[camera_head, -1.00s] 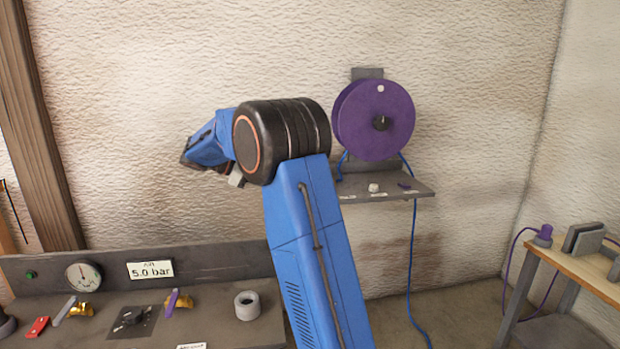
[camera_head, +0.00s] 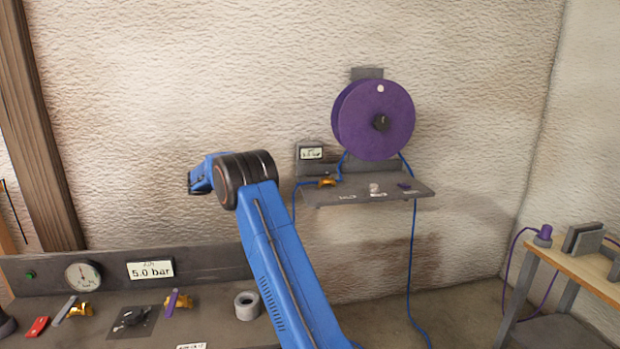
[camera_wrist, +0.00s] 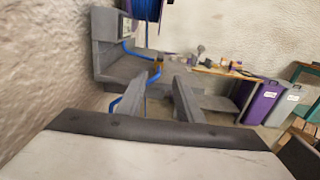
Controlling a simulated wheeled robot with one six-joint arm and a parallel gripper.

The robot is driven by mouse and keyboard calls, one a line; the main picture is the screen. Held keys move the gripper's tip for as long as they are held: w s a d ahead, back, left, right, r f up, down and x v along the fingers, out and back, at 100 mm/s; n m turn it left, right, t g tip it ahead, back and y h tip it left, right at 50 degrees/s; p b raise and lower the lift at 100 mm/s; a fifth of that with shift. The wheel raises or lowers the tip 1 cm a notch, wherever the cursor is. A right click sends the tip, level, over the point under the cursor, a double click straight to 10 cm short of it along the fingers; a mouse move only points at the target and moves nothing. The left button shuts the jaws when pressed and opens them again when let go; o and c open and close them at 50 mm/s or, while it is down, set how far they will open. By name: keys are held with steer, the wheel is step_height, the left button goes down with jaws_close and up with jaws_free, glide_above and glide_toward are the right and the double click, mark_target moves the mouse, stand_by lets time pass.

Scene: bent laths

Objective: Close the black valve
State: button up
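My gripper (camera_wrist: 156,92) shows in the wrist view with its two grey fingers apart and nothing between them. In the head view my arm hides the fingers. Past the fingertips, and apart from them, is a small brass valve (camera_wrist: 155,70) with blue hose at it, by the grey wall shelf. In the head view this brass valve (camera_head: 327,182) sits at the shelf's left end. A dark part seems to lie beside it, but it is too small to tell whether it is a black lever. Two other brass valves stand on the bench, one with a grey lever (camera_head: 65,310), one with a purple lever (camera_head: 172,302).
A purple reel (camera_head: 385,120) hangs above the wall shelf (camera_head: 390,194), with blue hose hanging down. A small display (camera_head: 311,153) stands at the shelf's left. The bench holds a gauge (camera_head: 83,275), a black knob (camera_head: 131,317) and a grey ring (camera_head: 247,305). A wooden table is at right.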

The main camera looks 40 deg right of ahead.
mark_target(310, 176)
steer(key=x, duration=1.6)
steer(key=shift+d, duration=0.1)
jaws_close()
